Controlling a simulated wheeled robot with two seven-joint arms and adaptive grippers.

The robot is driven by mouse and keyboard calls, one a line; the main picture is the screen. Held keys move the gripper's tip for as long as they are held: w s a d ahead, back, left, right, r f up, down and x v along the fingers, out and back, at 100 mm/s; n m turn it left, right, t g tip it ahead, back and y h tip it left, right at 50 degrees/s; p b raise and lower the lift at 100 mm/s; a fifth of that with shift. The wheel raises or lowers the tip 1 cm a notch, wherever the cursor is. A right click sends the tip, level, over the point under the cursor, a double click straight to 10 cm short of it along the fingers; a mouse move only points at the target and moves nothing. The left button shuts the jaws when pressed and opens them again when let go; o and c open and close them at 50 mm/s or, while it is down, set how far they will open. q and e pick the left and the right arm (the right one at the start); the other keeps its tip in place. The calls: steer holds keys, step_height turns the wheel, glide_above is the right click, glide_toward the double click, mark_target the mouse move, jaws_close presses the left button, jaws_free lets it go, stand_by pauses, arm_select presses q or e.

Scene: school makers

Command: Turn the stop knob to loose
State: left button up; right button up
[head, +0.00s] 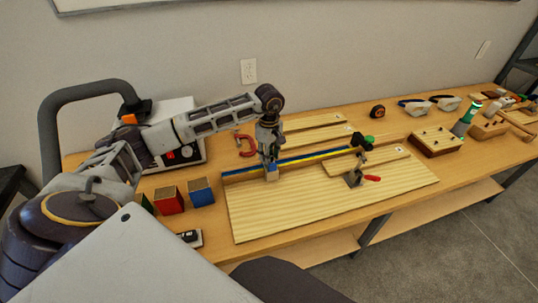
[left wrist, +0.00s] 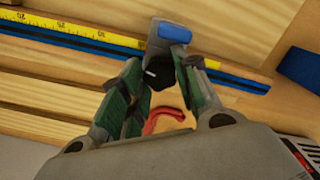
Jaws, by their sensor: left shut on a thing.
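A stop block (left wrist: 172,33) with a blue face sits at the fence in the left wrist view; its light grey body (head: 272,174) shows at the rail in the head view. The black stop knob (left wrist: 157,74), with a small white mark, is between the green-padded fingers of my left gripper (left wrist: 159,66). In the head view my left gripper (head: 270,158) points down at the fence and hides the knob. The gripper is shut on the knob. The blue fence rail (head: 315,157) carries a yellow measuring tape (left wrist: 75,30). My right gripper is not in view.
A wide wooden board (head: 320,205) lies in front of the fence. A red-handled clamp (head: 371,178) and a green-topped black fixture (head: 369,140) stand to the right. A red C-shaped clamp (left wrist: 160,118) lies behind the fence.

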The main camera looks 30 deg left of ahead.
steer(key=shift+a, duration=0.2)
arm_select(q)
steer(key=o, duration=1.1)
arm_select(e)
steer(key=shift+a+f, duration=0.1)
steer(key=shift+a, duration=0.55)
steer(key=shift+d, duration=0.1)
arm_select(q)
steer(key=shift+r, duration=0.9)
step_height(320, 180, up, 10)
steer(key=shift+r, duration=0.1)
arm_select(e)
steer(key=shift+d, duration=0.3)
arm_select(q)
steer(key=shift+c, duration=0.3)
